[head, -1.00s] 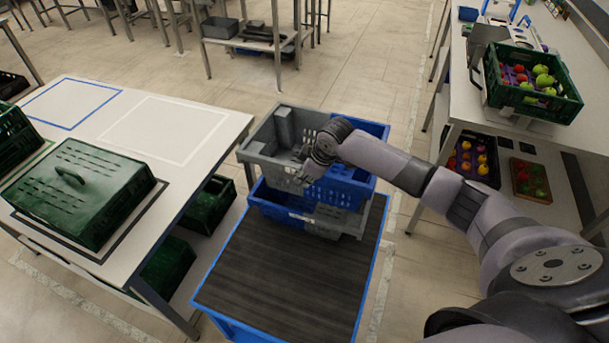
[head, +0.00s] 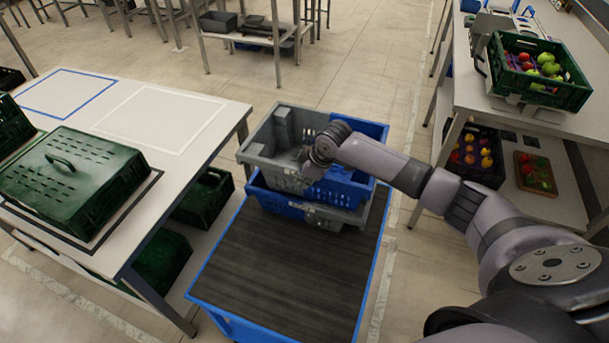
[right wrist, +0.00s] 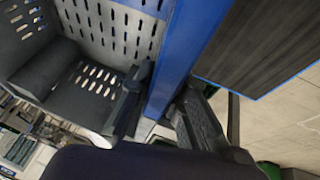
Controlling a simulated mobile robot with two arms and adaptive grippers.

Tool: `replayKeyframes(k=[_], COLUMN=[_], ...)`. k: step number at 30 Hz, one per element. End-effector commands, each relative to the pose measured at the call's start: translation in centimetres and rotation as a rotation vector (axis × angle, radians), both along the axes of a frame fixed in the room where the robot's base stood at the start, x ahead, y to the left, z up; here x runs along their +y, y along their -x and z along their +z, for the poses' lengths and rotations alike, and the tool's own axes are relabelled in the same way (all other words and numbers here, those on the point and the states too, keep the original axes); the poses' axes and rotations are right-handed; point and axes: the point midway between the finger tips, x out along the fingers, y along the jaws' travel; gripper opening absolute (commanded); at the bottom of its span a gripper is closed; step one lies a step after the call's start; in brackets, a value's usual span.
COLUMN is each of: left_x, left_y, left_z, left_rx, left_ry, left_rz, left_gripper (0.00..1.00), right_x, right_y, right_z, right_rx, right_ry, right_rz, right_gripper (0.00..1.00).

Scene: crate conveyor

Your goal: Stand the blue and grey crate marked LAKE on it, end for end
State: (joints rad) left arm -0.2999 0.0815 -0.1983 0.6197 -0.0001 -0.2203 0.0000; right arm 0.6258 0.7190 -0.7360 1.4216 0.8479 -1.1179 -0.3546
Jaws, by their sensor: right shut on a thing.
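A blue and grey crate (head: 262,150) sits over a second blue and grey crate (head: 275,203). The upper crate has its grey end at left and blue end at right; the lower one has blue at left and grey at right. They look level and close together; whether they are fully seated I cannot tell. No LAKE marking is readable. My right gripper (head: 312,167) is shut on the near wall of the upper crate. In the right wrist view its fingers (right wrist: 165,92) straddle the blue wall (right wrist: 185,50). My left gripper is out of view.
The crates stand at the far end of a dark, blue-edged platform (head: 285,275); its near part is clear. At left, a table (head: 185,90) carries a lidded green crate (head: 75,180) and empty outlines. At right, a bench holds a green fruit crate (head: 540,90).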

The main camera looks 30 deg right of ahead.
Motion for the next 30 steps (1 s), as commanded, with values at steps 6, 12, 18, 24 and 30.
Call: replayKeyframes(k=[6, 12, 18, 24, 30], left_x=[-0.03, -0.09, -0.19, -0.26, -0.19], left_y=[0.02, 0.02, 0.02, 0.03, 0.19], left_z=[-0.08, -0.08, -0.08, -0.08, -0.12], left_rx=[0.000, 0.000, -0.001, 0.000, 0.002], left_ry=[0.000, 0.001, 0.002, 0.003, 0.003], left_rz=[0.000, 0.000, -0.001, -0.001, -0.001], left_gripper=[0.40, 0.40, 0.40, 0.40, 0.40], right_x=[0.00, -0.02, -0.02, 0.00, -0.04], right_y=[-0.02, 0.01, 0.02, 0.04, 0.28], right_z=[-0.19, -0.23, -0.23, -0.26, -0.26], right_rx=[0.000, 0.001, 0.002, 0.002, 0.007], right_ry=[-0.001, -0.001, -0.001, -0.001, -0.001], right_rz=[-0.002, -0.001, -0.002, -0.002, -0.002], right_gripper=[0.00, 0.21, 0.34, 0.39, 0.39])
